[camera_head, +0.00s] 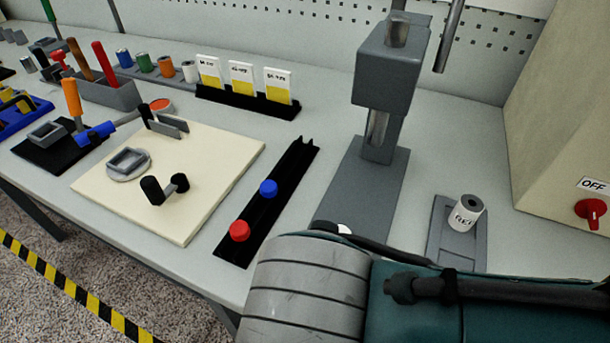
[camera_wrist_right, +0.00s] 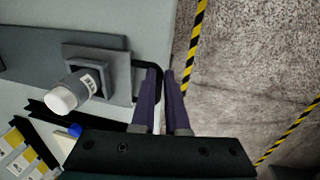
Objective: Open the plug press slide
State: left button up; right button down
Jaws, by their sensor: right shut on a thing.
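The plug press (camera_head: 385,95) is a grey column and head on a long grey base plate (camera_head: 365,185). In the right wrist view, a square grey block (camera_wrist_right: 95,58) sits on the base's front end, with a grey, white-ended, labelled cylinder (camera_wrist_right: 75,95) in it. A thin black bent handle (camera_wrist_right: 145,64) runs from the block to my right gripper (camera_wrist_right: 161,74). Its purple fingers are shut on this handle near the table edge. In the head view my right arm hides the gripper and most of the block; only a white top (camera_head: 345,229) shows. My left gripper is not in view.
A black rail (camera_head: 272,195) with a red cap (camera_head: 239,231) and a blue cap (camera_head: 268,188) lies left of the press. A cream board (camera_head: 215,165) lies further left.

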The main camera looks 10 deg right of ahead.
jog(key=c, duration=1.2)
grip_release()
notch_tip(320, 180, up, 10)
jog(key=s+a+p, duration=0.1)
jog(key=p, duration=0.1)
jog(key=shift+s+f, duration=0.15)
jog(key=shift+s, duration=0.1)
